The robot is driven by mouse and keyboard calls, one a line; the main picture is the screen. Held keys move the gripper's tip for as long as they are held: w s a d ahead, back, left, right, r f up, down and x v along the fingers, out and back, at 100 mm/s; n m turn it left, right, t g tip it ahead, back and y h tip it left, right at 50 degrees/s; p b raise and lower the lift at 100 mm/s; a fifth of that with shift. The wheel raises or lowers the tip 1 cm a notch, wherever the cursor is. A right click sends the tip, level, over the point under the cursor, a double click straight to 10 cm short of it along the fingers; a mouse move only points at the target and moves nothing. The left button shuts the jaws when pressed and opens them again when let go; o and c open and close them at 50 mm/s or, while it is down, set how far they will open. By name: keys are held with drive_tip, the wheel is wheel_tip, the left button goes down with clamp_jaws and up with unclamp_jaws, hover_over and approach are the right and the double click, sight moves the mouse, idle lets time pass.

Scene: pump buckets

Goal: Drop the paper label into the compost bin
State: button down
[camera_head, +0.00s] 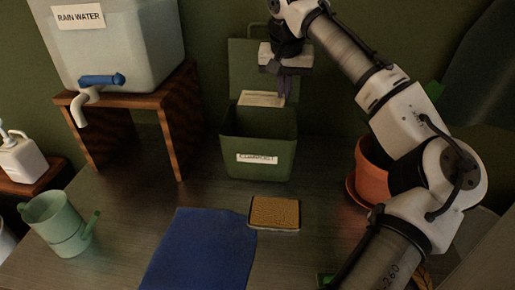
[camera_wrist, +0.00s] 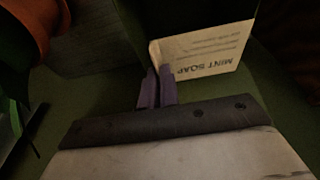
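The paper label (camera_head: 262,98) is cream and rectangular. In the wrist view the label (camera_wrist: 208,50) reads "MINT SOAP". My gripper (camera_head: 284,92) is over the green compost bin (camera_head: 238,135), pointing down. In the wrist view the purple fingers of my gripper (camera_wrist: 158,78) are close together, shut on the label near its left edge. The label hangs over the bin's opening, toward the back. The bin is upright with its lid raised behind it and a white tag on its front. The bin's inside is mostly hidden in the head view.
A rain-water tank (camera_head: 125,50) with a blue-handled tap stands on a wooden stand (camera_head: 170,110) at left. A terracotta pot (camera_head: 372,170) is at right behind my arm. A sponge on a tray (camera_head: 274,212), blue cloth (camera_head: 200,250) and green watering can (camera_head: 58,222) are in front.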

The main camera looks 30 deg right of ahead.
drive_tip(key=c, duration=1.6)
unclamp_jaws()
drive_tip(key=shift+r, duration=0.1)
drive_tip(key=b+v, duration=0.1)
drive_tip(key=v, duration=1.2)
drive_tip(key=shift+r, duration=0.35)
